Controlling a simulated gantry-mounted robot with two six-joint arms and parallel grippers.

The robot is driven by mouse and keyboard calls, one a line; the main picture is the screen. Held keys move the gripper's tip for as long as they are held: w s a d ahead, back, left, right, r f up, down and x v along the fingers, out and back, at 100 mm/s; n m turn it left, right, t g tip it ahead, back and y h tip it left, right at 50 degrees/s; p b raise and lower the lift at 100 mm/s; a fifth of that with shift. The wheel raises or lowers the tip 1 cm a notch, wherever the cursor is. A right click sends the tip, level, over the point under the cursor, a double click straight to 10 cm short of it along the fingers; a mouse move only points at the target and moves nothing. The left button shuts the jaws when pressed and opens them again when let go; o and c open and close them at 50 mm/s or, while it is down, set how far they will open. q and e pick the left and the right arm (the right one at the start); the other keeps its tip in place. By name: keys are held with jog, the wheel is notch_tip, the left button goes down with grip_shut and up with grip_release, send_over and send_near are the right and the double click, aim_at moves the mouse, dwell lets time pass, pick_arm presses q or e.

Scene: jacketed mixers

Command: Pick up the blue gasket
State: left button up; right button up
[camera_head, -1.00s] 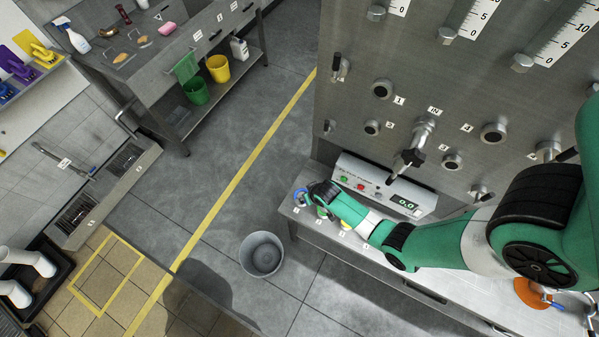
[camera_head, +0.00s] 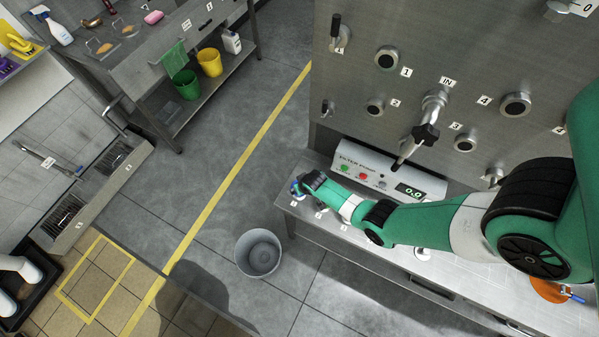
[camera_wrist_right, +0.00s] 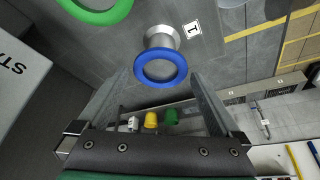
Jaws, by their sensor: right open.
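The blue gasket (camera_wrist_right: 160,84) is a ring in the right wrist view, at the end of a short silver holder (camera_wrist_right: 160,36) beside a label "1". My right gripper (camera_wrist_right: 167,78) is open, and the ring appears between its fingertips, with no clear contact on either side. Whether the fingers are at the ring's depth, I cannot tell. In the head view, the gasket (camera_head: 295,189) is a small blue patch at the bench's left end, partly hidden by my right gripper (camera_head: 303,184). My left gripper is not in view.
A green ring (camera_wrist_right: 95,18) is close by in the wrist view. The filter-press control box (camera_head: 390,172) stands right behind my right forearm on the bench (camera_head: 330,236). A valve handle (camera_head: 425,133) juts from the panel above. A grey bucket (camera_head: 258,253) stands on the floor.

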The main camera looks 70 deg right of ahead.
jog(key=c, duration=1.1)
jog(key=shift+r, duration=0.2)
